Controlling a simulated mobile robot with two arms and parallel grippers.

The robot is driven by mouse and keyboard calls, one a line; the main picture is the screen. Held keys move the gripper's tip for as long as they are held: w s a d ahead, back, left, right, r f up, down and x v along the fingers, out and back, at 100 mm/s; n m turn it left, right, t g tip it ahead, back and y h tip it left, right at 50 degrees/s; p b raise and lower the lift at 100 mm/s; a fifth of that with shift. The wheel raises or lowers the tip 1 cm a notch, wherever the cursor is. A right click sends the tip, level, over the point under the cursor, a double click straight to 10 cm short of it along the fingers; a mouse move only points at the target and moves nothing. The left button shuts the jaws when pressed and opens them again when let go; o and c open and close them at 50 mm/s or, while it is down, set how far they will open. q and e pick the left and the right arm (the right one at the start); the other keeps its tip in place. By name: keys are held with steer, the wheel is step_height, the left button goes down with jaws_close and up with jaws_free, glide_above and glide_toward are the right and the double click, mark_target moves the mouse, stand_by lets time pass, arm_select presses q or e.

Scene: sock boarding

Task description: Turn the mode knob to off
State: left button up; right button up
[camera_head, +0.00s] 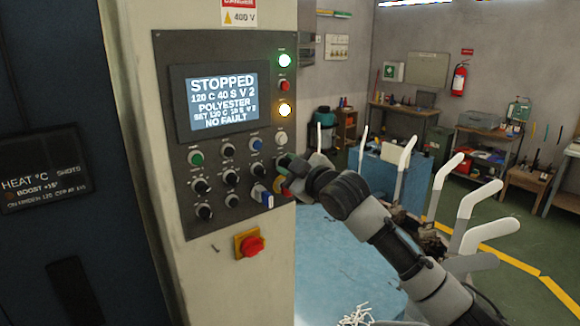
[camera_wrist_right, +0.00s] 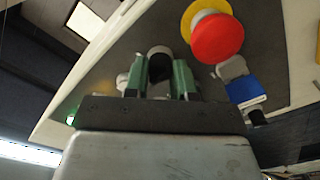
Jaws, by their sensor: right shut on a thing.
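The control panel (camera_head: 172,65) is on the front of the pale cabinet, with rows of small knobs and buttons under its display (camera_head: 222,98). My right gripper (camera_head: 285,170) is at the panel's lower right edge. In the right wrist view its two green fingers (camera_wrist_right: 161,78) are on either side of a black knob (camera_wrist_right: 160,58) and shut on it. The knob's label cannot be read, and in the head view the gripper hides most of that spot. The display reads STOPPED and NO FAULT. My left gripper is out of view.
A red button on a yellow collar (camera_wrist_right: 216,38) and a blue key switch (camera_wrist_right: 244,92) sit close beside the gripper. A red rotary switch (camera_head: 251,245) is lower on the cabinet. White sock forms (camera_head: 480,200) stand to the right.

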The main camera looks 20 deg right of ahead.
stand_by(0.5)
steer(key=o, duration=0.9)
steer(key=shift+o, duration=0.2)
steer(key=b+v, duration=0.5)
steer(key=v, duration=0.5)
steer(key=shift+s, duration=0.4)
steer(key=shift+d, duration=0.15)
